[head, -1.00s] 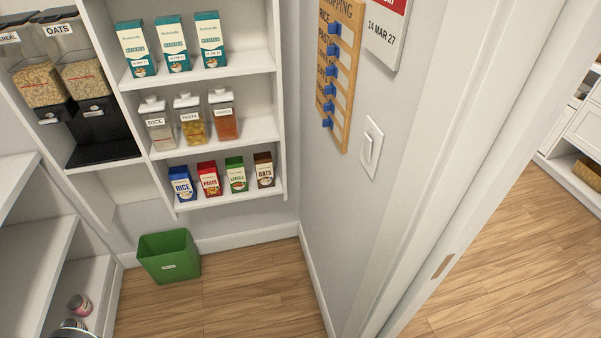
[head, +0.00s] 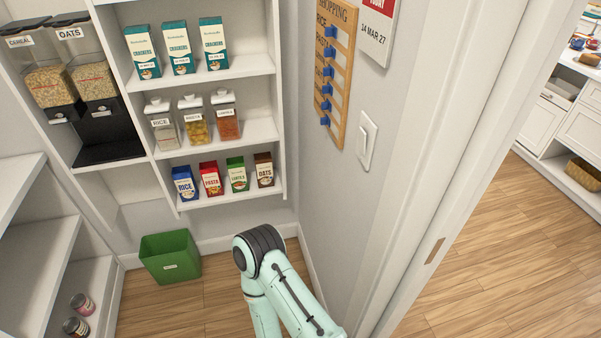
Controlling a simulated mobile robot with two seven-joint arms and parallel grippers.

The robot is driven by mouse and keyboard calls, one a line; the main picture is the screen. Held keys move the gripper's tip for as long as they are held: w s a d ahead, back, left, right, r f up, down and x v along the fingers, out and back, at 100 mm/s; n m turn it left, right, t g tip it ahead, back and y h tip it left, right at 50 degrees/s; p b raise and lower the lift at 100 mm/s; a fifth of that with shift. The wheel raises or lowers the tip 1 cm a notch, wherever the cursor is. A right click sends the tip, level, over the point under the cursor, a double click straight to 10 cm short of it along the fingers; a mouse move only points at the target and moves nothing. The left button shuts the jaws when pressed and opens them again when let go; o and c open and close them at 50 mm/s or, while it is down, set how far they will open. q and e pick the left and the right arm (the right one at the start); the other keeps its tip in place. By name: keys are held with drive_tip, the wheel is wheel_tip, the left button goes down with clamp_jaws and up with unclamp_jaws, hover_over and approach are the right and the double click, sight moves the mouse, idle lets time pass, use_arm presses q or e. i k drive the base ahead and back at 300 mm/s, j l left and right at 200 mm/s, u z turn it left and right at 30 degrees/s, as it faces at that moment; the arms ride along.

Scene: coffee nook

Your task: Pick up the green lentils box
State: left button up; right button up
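The green lentils box (head: 237,175) stands upright on the lowest shelf (head: 215,200) of the white wall unit. The red pasta box (head: 210,179) is on its left and the brown oats box (head: 264,170) on its right. The blue rice box (head: 184,183) stands at the left end of the row. A mint-green arm of mine reaches in from the bottom, below and in front of the shelf, apart from the boxes. No gripper fingers show on it. My other arm is out of the picture.
A green bin (head: 170,257) stands on the floor under the unit. Jars (head: 195,124) and teal cracker boxes (head: 178,48) fill the shelves above. The wall with the shopping board (head: 333,75) and the door frame are close on the right. Cans (head: 78,315) sit at lower left.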

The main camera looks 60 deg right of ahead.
sight(235, 167)
drive_tip(key=l+z, duration=0.1)
drive_tip(key=z, duration=1.4)
drive_tip(key=i+j, duration=0.1)
